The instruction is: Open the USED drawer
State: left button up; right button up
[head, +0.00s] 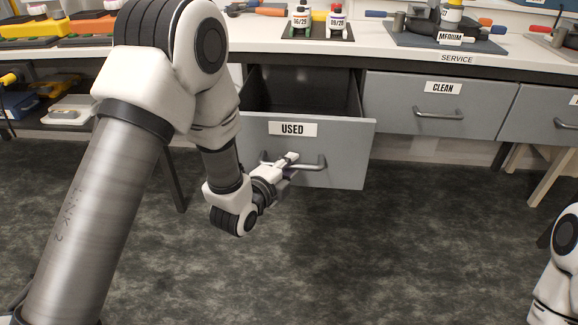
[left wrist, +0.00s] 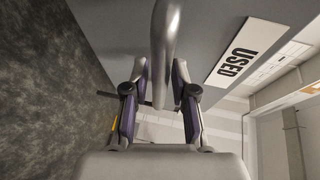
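The USED drawer (head: 340,150) is a grey drawer under the bench, pulled well out, with its dark inside showing. Its front carries a white USED label (head: 293,129), which also shows in the left wrist view (left wrist: 246,52). My left gripper (head: 290,160) is at the drawer's metal bar handle (head: 312,165). In the left wrist view, the handle (left wrist: 165,45) runs between the two fingertips, which close in on it from both sides. My right gripper is not in view; only part of my right arm shows at the right edge.
The closed CLEAN drawer (head: 428,103) is to the right, with another closed drawer (head: 550,118) beyond it. Bottles on a dark mat (head: 318,32) and tools lie on the bench top. A bench leg (head: 172,180) stands left of the drawer. The dark floor in front is clear.

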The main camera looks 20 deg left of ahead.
pick_arm(q)
jog(key=shift+s, duration=0.1)
jog(key=d+v, duration=0.1)
jog(key=v, duration=0.6)
jog(key=shift+a, duration=0.45)
jog(key=shift+s, duration=0.15)
jog(key=s+f+n+g, duration=0.15)
jog(key=s+f, duration=0.25)
jog(key=f, duration=0.4)
jog(key=s+f+n+g+y, duration=0.1)
jog(key=s+f+g, duration=0.25)
jog(key=f, duration=0.35)
jog(key=s+f+n+g, duration=0.15)
jog(key=s+f, duration=0.25)
jog(key=f, duration=0.4)
jog(key=s+a+f+n+g, duration=0.1)
jog(key=s+f+n+g, duration=0.35)
jog(key=s+n, duration=0.35)
jog(key=s+f+n+g, duration=0.45)
jog(key=s+n, duration=0.25)
jog(key=s, duration=0.2)
notch_tip(320, 180, up, 24)
jog(key=y+p, duration=0.1)
jog(key=p, duration=2.3)
jog(key=shift+w+a, duration=0.2)
jog(key=shift+w, duration=0.2)
